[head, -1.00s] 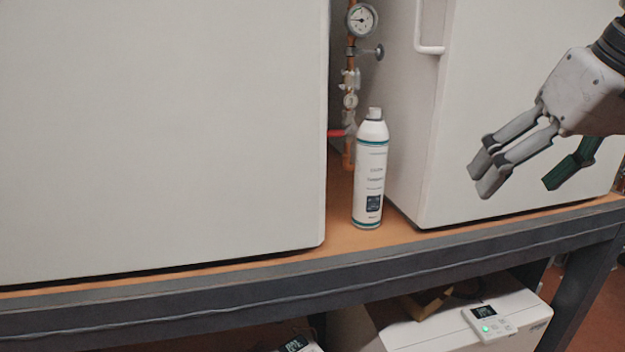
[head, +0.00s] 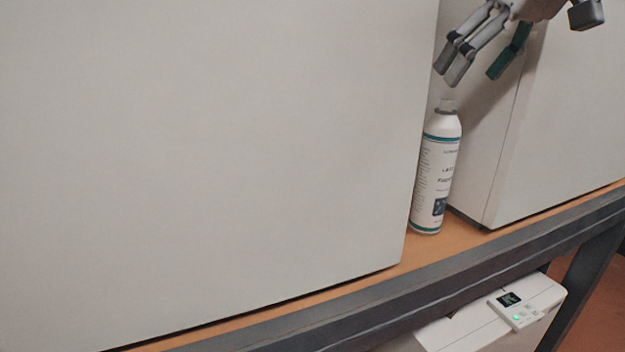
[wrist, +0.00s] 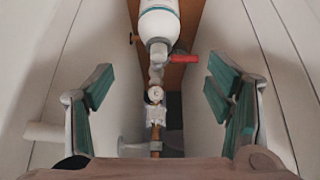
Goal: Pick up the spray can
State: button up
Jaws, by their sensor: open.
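The spray can (head: 436,180) is white with teal bands and a pale cap. It stands upright on the wooden shelf in the gap between two white cabinets. My gripper (head: 484,74) is above the can and slightly to its right in the head view, with its fingers spread and nothing between them. In the wrist view, the can (wrist: 158,22) shows at the top centre, its cap pointing down the picture and its far end cut off. The teal-padded fingers of my gripper (wrist: 160,102) are wide apart, apart from the can.
A large white cabinet (head: 220,150) stands close left of the can, another (head: 570,125) to the right. Behind, a copper pipe with a gauge (wrist: 155,94) and a red valve handle (wrist: 183,58) fill the gap. A white unit (head: 500,315) sits below the shelf (head: 470,243).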

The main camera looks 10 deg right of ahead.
aim_at(445, 108)
jog(key=p+x, duration=0.1)
jog(key=x, duration=1)
jog(key=shift+w+f, duration=0.2)
jog(key=shift+w, duration=0.05)
grip_shut()
